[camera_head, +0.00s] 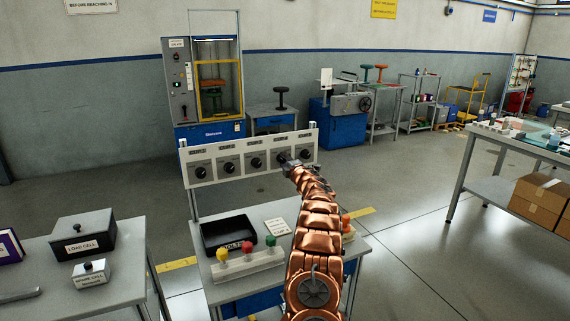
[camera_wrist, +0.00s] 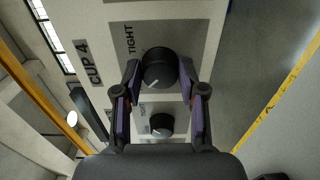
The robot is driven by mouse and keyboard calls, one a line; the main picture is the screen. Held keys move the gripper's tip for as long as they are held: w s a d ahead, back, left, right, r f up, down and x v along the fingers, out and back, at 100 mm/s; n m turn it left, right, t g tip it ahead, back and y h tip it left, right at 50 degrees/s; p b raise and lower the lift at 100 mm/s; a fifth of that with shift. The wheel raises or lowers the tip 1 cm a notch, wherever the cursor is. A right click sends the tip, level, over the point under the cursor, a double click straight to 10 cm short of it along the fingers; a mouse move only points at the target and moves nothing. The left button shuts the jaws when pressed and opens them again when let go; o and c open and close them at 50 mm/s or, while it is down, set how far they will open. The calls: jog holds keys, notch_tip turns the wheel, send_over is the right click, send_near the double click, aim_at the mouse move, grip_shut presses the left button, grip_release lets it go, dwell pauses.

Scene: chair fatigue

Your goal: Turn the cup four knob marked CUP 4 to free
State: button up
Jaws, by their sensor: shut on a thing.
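In the wrist view the black round knob (camera_wrist: 160,66) sits beside the printed label CUP 4 (camera_wrist: 90,62). The word TIGHT (camera_wrist: 130,40) is at its upper left, and its white pointer line points to the picture's lower left, away from that word. My gripper (camera_wrist: 160,78) has a finger on each side of this knob and is shut on it. In the head view my gripper (camera_head: 291,166) is at the fourth knob (camera_head: 282,157) from the left on the white panel (camera_head: 216,175) and partly covers it. No word for free is readable.
A neighbouring knob (camera_wrist: 162,125) sits between my finger bases in the wrist view. A table with a load cell box (camera_head: 84,240) stands at left.

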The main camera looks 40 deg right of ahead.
jog(key=shift+a, duration=0.1)
jog(key=o, duration=1.1)
jog(key=shift+o, duration=0.2)
jog(key=shift+s+a, duration=0.1)
jog(key=shift+s, duration=0.55)
jog(key=shift+s+a, duration=0.15)
jog(key=shift+s, duration=0.1)
jog(key=v, duration=1)
